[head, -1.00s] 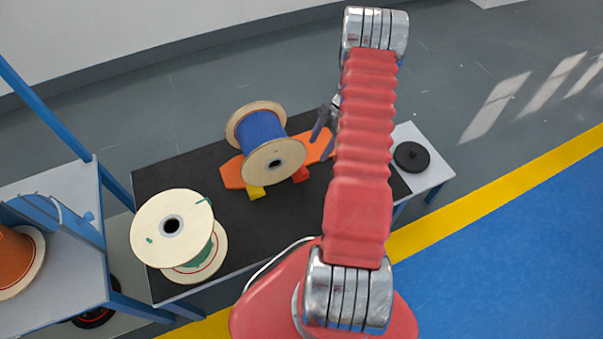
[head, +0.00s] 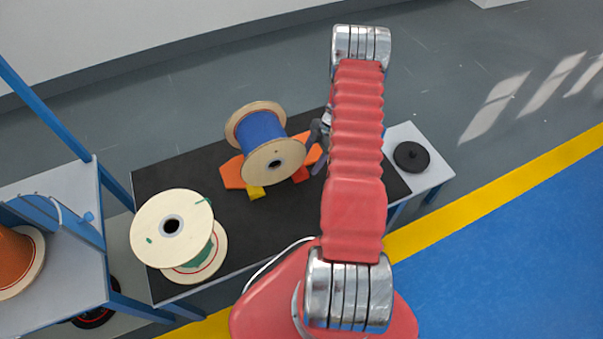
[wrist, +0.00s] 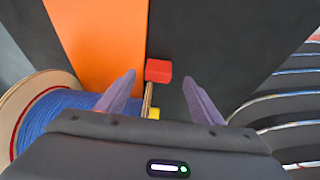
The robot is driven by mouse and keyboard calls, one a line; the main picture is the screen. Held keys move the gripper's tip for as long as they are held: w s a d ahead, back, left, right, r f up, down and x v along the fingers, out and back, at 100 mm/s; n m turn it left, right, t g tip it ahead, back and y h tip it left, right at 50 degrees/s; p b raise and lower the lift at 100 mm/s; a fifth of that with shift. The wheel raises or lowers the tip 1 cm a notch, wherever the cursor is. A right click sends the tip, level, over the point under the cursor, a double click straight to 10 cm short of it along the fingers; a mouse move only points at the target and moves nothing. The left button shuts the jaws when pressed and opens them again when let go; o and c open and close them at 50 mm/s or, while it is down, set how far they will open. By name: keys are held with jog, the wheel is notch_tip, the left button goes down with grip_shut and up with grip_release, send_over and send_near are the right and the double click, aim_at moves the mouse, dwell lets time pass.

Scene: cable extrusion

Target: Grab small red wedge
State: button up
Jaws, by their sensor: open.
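The small red wedge (wrist: 158,70) lies on the dark tabletop beside the edge of an orange board (wrist: 100,40) in the wrist view. In the head view the red wedge (head: 300,175) shows at the spool's right, by the board (head: 233,172). I cannot tell the remaining distance. In the head view my gripper (head: 319,150) is partly hidden by my arm, right of the spool.
A blue cable spool (head: 262,135) stands on the orange board, close to my gripper's left. A yellow wedge (head: 256,192) lies at its near side. A green cable spool (head: 172,226) stands front left. A black disc (head: 411,156) lies at the right end.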

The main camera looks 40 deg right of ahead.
aim_at(302, 174)
jog(key=shift+x, duration=1.95)
jog(key=shift+w, duration=0.1)
jog(key=shift+c, duration=0.2)
jog(key=c, duration=1.1)
